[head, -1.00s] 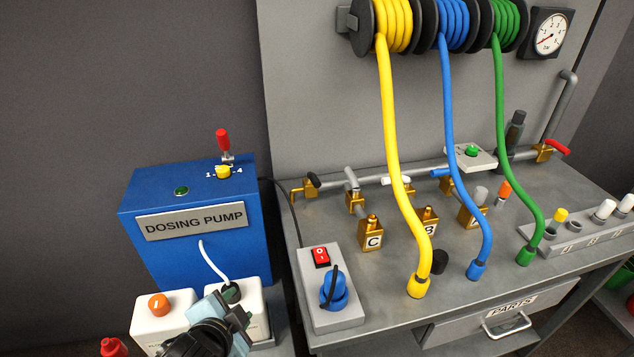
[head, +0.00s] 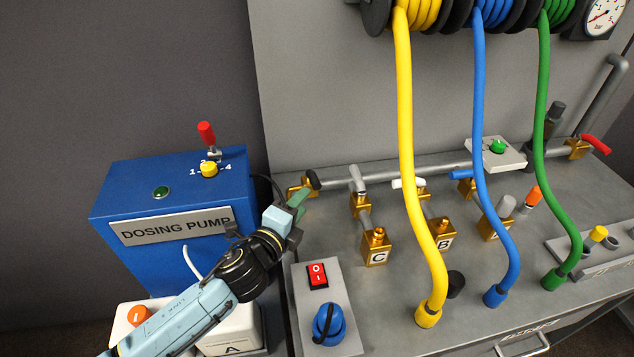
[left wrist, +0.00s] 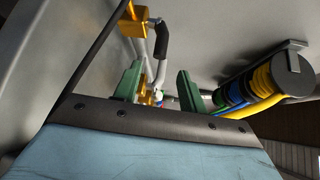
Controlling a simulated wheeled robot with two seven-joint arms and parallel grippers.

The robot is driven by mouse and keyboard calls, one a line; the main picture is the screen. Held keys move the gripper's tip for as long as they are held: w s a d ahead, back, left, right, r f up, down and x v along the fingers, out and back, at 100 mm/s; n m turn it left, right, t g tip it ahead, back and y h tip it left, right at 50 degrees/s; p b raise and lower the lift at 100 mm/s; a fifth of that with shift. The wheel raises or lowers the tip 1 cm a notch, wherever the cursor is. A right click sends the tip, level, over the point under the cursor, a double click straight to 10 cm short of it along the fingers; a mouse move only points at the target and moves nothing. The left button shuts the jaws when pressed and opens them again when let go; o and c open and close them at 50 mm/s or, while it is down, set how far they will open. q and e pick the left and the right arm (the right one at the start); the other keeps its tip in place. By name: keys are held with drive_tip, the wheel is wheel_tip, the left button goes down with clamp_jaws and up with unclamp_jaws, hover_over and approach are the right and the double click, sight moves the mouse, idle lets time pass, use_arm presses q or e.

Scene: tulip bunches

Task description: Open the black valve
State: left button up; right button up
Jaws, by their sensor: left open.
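The black valve has a black lever handle (head: 313,180) on a brass body (head: 298,190) at the left end of the grey pipe. In the left wrist view the black handle (left wrist: 161,40) stands out from the brass body (left wrist: 134,22), ahead of my fingertips and roughly in line with the gap between them. My left gripper (head: 298,208) is open and empty, just in front of and below the valve, apart from the handle. It also shows in the left wrist view (left wrist: 159,82) with its green fingers spread. My right gripper is not in view.
The blue dosing pump (head: 150,195) stands left of my left gripper. Valves with grey (head: 357,180) and white (head: 408,184) handles are to the right. Block C (head: 376,248), a switch box (head: 330,285) and the yellow hose (head: 408,150) stand nearby on the grey bench.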

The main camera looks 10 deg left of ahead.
sight(314, 189)
use_arm(q)
drive_tip(key=x, duration=0.7)
drive_tip(key=shift+w+b, duration=0.25)
drive_tip(key=shift+b, duration=0.05)
drive_tip(key=shift+w+d+f, duration=0.1)
drive_tip(key=shift+w+d, duration=0.05)
drive_tip(key=shift+w, duration=0.4)
drive_tip(key=shift+c, duration=0.3)
clamp_jaws()
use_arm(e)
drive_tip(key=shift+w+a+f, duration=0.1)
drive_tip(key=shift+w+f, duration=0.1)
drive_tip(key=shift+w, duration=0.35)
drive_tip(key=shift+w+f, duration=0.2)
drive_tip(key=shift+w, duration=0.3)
